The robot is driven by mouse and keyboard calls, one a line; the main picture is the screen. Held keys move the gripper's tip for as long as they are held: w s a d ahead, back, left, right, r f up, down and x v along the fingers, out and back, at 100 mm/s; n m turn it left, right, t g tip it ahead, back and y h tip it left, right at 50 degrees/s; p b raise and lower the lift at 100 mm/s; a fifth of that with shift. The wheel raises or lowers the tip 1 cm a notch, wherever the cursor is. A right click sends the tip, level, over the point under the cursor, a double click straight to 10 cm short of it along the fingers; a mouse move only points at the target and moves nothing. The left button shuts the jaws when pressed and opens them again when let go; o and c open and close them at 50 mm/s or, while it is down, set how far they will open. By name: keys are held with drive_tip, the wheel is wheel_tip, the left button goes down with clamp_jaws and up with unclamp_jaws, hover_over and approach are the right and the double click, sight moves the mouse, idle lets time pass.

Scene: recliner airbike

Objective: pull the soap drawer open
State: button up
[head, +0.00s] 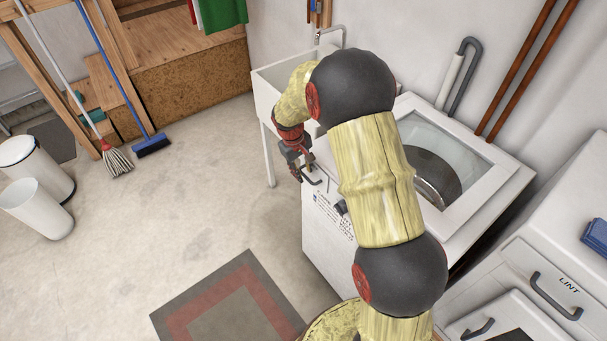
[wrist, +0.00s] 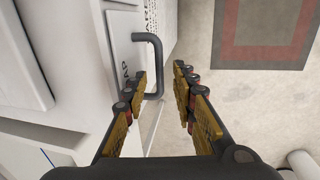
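The soap drawer (wrist: 123,38) is a white panel on the washing machine's front, partly cut off and covered, with the dark letters "AP" visible. Its dark grey bar handle (wrist: 157,62) stands out from the panel in the wrist view and also shows in the head view (head: 313,181). The drawer front looks close to flush with the machine. My gripper (wrist: 161,76) is open, its two fingers apart. In the wrist view the handle's near end appears in the gap, closer to the left finger; I cannot tell its depth between them. In the head view my gripper (head: 300,166) is beside the handle.
A white sink (head: 264,88) stands behind my gripper. A dryer with a LINT drawer (head: 545,272) is at right. Floor left of the machine is clear, with a red-grey mat (head: 180,330).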

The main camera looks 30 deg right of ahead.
drive_tip(key=shift+d+f, duration=0.1)
drive_tip(key=shift+f, duration=0.45)
drive_tip(key=shift+c, duration=0.4)
clamp_jaws()
